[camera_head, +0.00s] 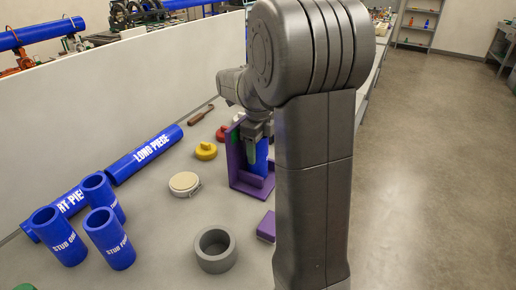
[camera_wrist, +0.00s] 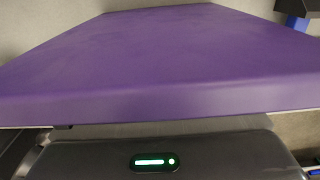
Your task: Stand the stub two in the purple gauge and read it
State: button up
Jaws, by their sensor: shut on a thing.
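The purple gauge (camera_head: 238,166) stands on the bench, with an upright back plate and a low base. A blue stub (camera_head: 261,157) is upright in it; its label is hidden, so I cannot read which stub it is. My gripper (camera_head: 257,146) is shut on this stub from above, with one finger showing at its left side. I cannot tell if the stub's foot touches the gauge base. In the wrist view the purple gauge (camera_wrist: 170,60) fills most of the picture, and the stub is hidden there.
Stub one (camera_head: 60,236), stub four (camera_head: 110,240) and another blue stub (camera_head: 102,190) stand at the left. The long piece (camera_head: 145,153) lies behind. A grey ring (camera_head: 214,262), white disc (camera_head: 184,184), yellow part (camera_head: 206,151) and purple block (camera_head: 266,227) are near the gauge.

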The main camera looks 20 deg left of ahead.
jog(key=o, duration=1.1)
jog(key=shift+f, duration=0.1)
notch_tip(320, 180, up, 12)
jog(key=shift+r+p, duration=0.15)
jog(key=shift+p, duration=0.2)
